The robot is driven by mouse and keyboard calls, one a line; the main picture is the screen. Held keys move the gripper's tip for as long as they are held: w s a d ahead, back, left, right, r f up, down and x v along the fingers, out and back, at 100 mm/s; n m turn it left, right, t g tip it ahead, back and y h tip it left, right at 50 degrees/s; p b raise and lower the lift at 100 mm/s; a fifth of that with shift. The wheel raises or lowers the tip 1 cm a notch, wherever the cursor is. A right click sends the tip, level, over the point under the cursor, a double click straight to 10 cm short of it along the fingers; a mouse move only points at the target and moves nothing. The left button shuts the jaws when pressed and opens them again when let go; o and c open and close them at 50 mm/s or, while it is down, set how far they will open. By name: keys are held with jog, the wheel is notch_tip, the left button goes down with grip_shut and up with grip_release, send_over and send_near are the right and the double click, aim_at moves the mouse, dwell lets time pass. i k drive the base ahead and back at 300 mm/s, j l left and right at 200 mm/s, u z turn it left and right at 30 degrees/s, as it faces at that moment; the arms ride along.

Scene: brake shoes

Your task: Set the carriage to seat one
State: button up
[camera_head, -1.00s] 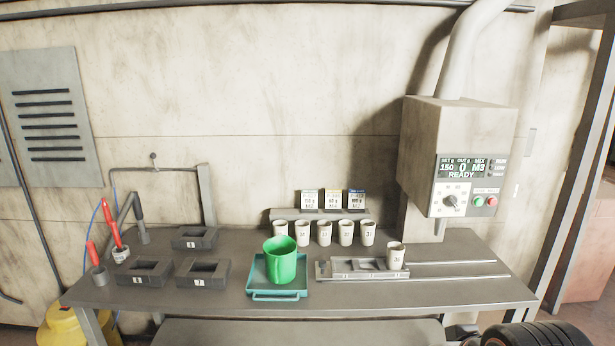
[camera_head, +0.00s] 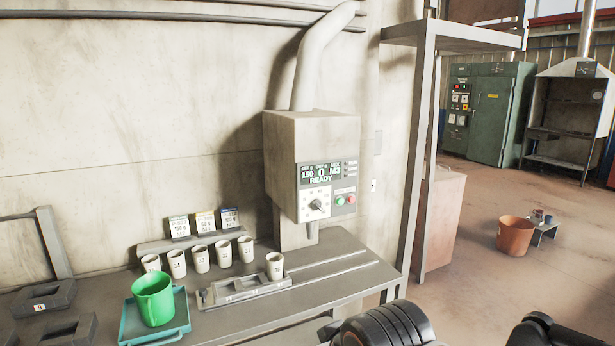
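The carriage (camera_head: 240,296) is a low grey block with recesses and a small handle at its left end. It sits at the left part of two rails (camera_head: 335,265) on the bench, left of the dispenser's spout. One pale cup (camera_head: 275,265) stands at its right end; the other recesses look empty. The beige dispenser (camera_head: 322,140) hangs above the rails, and its display (camera_head: 326,173) reads 150, 0, M3, READY. Seat numbers are too small to read. My gripper is not in view; only dark parts of my arm show at the bottom right.
A green mug (camera_head: 153,298) stands on a teal tray (camera_head: 130,327) left of the carriage. Several cups (camera_head: 201,259) stand in a row behind it, below labelled cards (camera_head: 205,222). A metal post (camera_head: 419,150) rises past the bench's right end. The rails to the right are clear.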

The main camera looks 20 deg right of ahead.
aim_at(221, 292)
jog(key=i+l, duration=0.1)
jog(key=i, duration=0.45)
jog(key=i+l+u, duration=0.1)
jog(key=i, duration=0.45)
